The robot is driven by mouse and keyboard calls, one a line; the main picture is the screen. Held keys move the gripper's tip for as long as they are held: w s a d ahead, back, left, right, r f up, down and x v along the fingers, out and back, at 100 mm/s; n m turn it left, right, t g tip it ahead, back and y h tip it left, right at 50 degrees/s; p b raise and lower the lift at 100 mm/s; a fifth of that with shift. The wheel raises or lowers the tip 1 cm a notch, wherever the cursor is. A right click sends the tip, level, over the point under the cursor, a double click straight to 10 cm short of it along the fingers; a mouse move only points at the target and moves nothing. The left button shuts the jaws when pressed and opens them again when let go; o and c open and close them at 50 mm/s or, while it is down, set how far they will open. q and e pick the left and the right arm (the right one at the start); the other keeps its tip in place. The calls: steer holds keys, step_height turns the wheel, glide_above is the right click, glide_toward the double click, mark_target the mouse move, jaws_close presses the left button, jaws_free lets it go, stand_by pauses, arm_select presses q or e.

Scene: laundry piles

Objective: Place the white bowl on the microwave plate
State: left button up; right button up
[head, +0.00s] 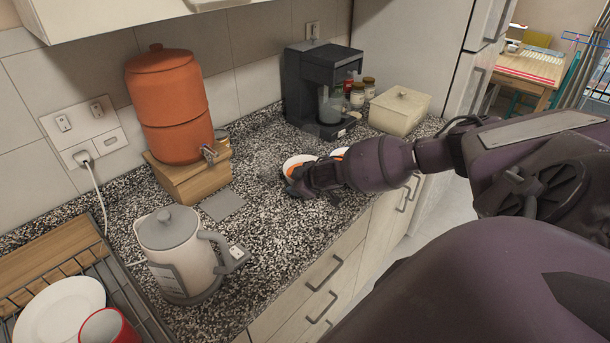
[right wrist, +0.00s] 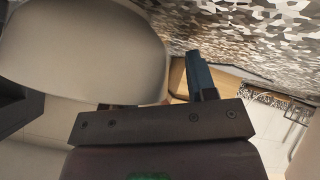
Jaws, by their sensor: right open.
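A white bowl (head: 296,162) with orange showing inside it sits on the speckled counter, partly hidden by my right gripper (head: 297,186). A second pale bowl with orange inside (head: 339,153) shows just right of it, mostly covered by my wrist. In the right wrist view a large pale bowl (right wrist: 85,45) fills the upper left, close to the gripper. The right gripper is open at the bowl; contact cannot be told. No microwave or its plate is in view. My left gripper is out of view.
A grey kettle (head: 177,250), an orange water dispenser (head: 170,105) on a wooden stand, a black coffee maker (head: 318,90) and a cream box (head: 399,110) stand on the counter. A dish rack holds a white plate (head: 58,308) and red cup (head: 105,328). Counter between kettle and bowls is clear.

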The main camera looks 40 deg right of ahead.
steer(key=shift+c, duration=0.5)
jaws_close()
steer(key=shift+r, duration=0.1)
